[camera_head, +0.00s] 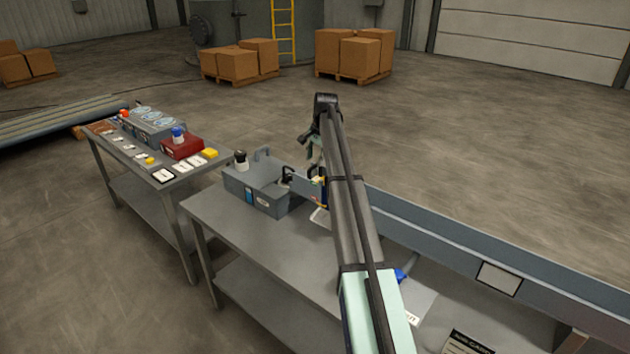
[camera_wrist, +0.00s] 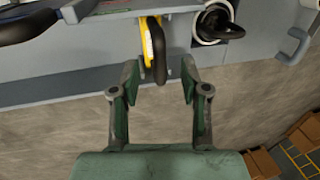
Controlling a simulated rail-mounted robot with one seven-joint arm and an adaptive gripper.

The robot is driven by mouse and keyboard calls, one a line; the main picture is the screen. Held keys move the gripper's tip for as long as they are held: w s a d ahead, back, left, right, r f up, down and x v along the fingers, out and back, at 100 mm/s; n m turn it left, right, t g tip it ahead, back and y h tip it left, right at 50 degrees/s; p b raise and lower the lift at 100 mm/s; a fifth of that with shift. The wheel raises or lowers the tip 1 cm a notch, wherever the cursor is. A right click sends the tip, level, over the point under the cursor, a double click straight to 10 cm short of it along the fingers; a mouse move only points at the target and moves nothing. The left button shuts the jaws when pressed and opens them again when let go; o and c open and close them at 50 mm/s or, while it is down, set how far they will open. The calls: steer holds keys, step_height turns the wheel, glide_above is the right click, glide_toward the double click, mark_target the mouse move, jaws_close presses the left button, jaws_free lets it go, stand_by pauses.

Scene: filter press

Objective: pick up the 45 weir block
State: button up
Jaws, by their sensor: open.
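In the wrist view, a yellow piece with a black handle (camera_wrist: 152,45) stands upright between the tips of my open gripper (camera_wrist: 160,72). A gap shows on each side of it, and the jaws hold nothing. No number is readable on it, so I cannot tell whether it is the 45 weir block. In the head view, my gripper (camera_head: 314,152) is beyond my arm, above the far edge of the nearer table (camera_head: 240,238). A small yellow piece (camera_head: 320,181) shows just below it, partly hidden by my arm.
A grey box (camera_head: 262,176) with a black knob stands left of my gripper. A long grey beam (camera_head: 450,240) runs right along the table's far side. The left table (camera_head: 176,192) carries a red box (camera_head: 182,147), yellow blocks and cards. The wrist view shows a round fitting (camera_wrist: 208,24).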

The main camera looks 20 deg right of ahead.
mark_target(313, 168)
steer(key=shift+w+a+f+p, duration=0.15)
steer(key=shift+f+p, duration=0.25)
steer(key=shift+f, duration=0.45)
steer(key=shift+w+a+f+p, duration=0.1)
steer(key=shift+f+p, duration=0.25)
steer(key=shift+f, duration=0.45)
steer(key=shift+w+a+f+p, duration=0.15)
steer(key=shift+f+p, duration=0.25)
steer(key=shift+f, duration=0.45)
steer(key=shift+d, duration=0.1)
jaws_close()
